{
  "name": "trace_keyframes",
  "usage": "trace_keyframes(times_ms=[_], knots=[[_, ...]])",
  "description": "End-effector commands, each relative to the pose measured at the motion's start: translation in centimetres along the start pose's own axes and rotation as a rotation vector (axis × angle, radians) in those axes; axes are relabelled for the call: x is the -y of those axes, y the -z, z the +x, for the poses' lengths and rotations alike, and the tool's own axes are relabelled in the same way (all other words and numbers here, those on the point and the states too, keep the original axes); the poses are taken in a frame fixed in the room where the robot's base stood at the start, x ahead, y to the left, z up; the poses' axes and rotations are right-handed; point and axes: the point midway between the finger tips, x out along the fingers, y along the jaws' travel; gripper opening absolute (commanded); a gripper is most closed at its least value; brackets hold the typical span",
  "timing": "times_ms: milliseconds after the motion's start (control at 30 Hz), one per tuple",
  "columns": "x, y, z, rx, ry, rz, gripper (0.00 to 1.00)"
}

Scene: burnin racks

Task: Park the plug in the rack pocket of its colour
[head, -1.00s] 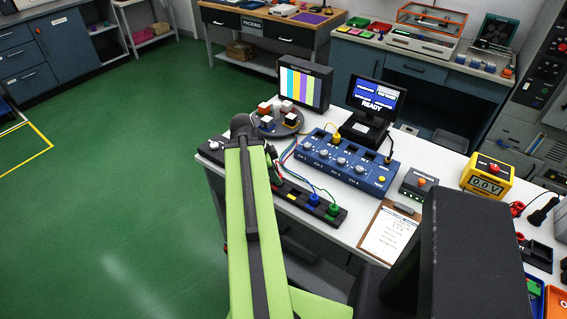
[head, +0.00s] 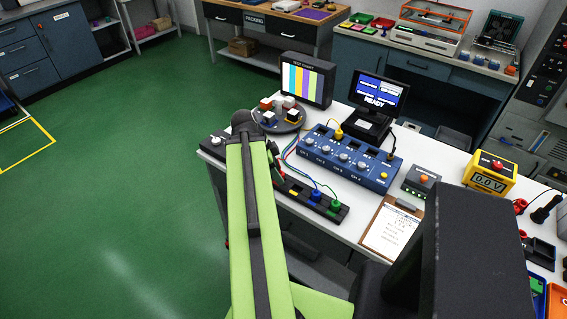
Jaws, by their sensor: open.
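A yellow plug (head: 338,132) stands in the back of the blue channel panel (head: 345,160), its cable looping behind it. The dark rack (head: 343,213) runs along the front edge of the white bench. A blue plug (head: 315,195) and a green plug (head: 333,207) sit in its right part, with cables of their colours. A yellow-marked pocket (head: 293,191) beside the blue plug looks empty. My gripper (head: 273,152) shows only as a small dark part right of my green arm, near the rack's left-middle; it is open and apart from the yellow plug. My arm hides part of the rack.
A round stand (head: 280,124) with small blocks, a colour-bar monitor (head: 307,80) and a READY screen (head: 378,95) stand behind the panel. Right are a small grey box (head: 421,182), a clipboard (head: 392,230) and a yellow meter (head: 489,177). Green floor (head: 120,200) is clear left.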

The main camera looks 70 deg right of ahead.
Motion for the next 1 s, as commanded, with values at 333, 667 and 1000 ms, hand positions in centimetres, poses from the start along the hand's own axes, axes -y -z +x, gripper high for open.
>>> trace_keyframes(times_ms=[333, 667, 1000], knots=[[-0.1, 0.6, -8.6, 0.000, 0.001, -0.002, 0.51], [-0.2, 0.7, -15.4, 0.000, 0.000, -0.001, 0.51], [-0.2, 0.4, -16.8, 0.000, 0.000, 0.000, 0.51]])
